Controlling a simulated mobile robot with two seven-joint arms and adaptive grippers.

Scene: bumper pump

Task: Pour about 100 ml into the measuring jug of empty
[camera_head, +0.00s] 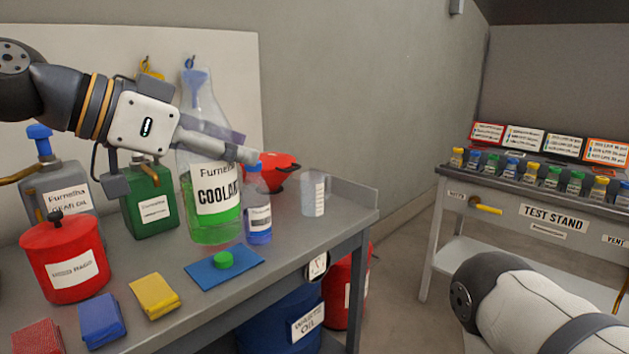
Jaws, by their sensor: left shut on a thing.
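A clear coolant bottle (213,222) with green liquid and a "COOLANT" label stands upright over the bench. Its neck reaches high, and I see no cap on it. My left gripper (225,148) comes in from the left and is shut on the bottle, its fingers across the bottle's upper body. I cannot tell whether the bottle's base touches the bench. A translucent measuring jug (314,193) stands near the bench's right end, to the right of the bottle; I see no liquid in it. My right gripper is out of view; only part of that arm shows at lower right.
A small blue bottle (258,222) and a red funnel (280,168) stand between bottle and jug. A green can (150,213), red canister (65,262) and folded cloths (154,296) crowd the left.

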